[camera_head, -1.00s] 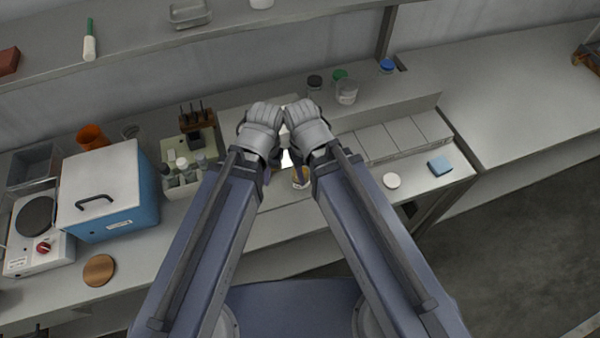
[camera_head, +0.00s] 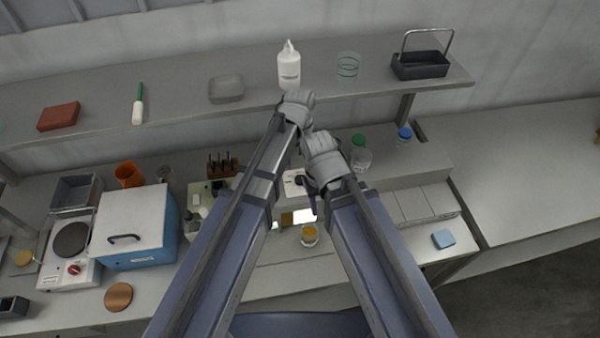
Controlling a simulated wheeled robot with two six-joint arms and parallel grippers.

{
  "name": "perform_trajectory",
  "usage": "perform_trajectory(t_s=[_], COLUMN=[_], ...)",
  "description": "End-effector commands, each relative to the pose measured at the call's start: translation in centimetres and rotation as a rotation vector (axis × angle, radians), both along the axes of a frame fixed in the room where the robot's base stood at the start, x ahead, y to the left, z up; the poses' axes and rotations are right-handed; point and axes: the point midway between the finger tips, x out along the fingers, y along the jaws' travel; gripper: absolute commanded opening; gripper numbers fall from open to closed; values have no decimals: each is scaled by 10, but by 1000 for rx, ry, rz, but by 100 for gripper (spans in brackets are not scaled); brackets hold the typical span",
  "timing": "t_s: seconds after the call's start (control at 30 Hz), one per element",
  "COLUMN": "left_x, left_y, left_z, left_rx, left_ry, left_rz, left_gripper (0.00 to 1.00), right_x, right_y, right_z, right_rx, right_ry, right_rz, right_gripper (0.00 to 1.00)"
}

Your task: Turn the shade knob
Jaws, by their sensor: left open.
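No part is clearly marked as the shade knob. A white panel with a dark round part (camera_head: 297,183) shows between my arms, partly covered by them; I cannot tell whether that is the knob. Bright lit patches (camera_head: 300,216) lie just below it. My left gripper (camera_head: 303,132) is open, in front of the shelf edge above the panel, with its fingers mostly hidden behind the wrist. My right gripper (camera_head: 313,184) is lower, beside the panel's right side. Its fingertips are too hidden to show whether it is open or shut.
A blue-sided box (camera_head: 131,228) and a hotplate with a red knob (camera_head: 70,255) are at left. The shelf (camera_head: 185,88) crosses above, bearing a white bottle (camera_head: 289,66). The right bench (camera_head: 530,165) is mostly clear.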

Motion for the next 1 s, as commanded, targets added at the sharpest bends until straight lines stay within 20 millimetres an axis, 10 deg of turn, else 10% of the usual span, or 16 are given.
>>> perform_trajectory(t_s=[0.6,1.0], left_x=[0,0], left_y=[0,0], left_z=[-69,-76], left_rx=[0,0], left_ry=[0,0], left_rz=[-2,-2], left_gripper=[72,72], right_x=[0,0], right_y=[0,0], right_z=[-69,-76], right_rx=[-1,-2], right_ry=[0,0], right_rz=[10,14], right_gripper=[50,50])
